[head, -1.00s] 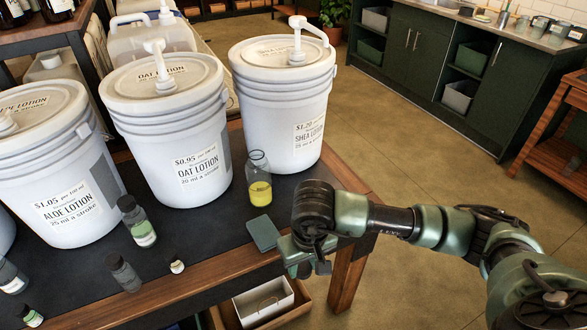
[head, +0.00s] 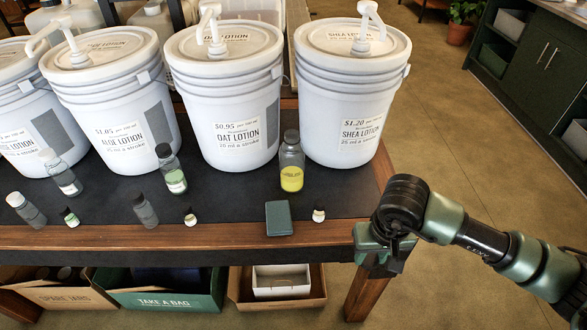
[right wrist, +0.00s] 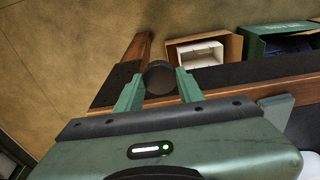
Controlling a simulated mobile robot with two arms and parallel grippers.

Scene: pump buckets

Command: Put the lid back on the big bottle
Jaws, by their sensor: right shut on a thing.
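The big bottle (head: 291,172) with yellow liquid stands upright on the dark table mat, in front of the gap between the oat and shea buckets. Its top looks dark against the mat; I cannot tell surely whether it is open. In the right wrist view, a dark round lid (right wrist: 160,76) sits between the fingers of my right gripper (right wrist: 157,82), which is shut on it. In the head view, my right gripper (head: 378,258) is at the table's front right corner, right of the bottle and apart from it; the lid is hidden there. My left gripper is not in view.
The shea bucket (head: 350,95) and oat bucket (head: 228,105) stand close behind the bottle. Several smaller bottles, one green-filled (head: 174,177), stand to the left.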

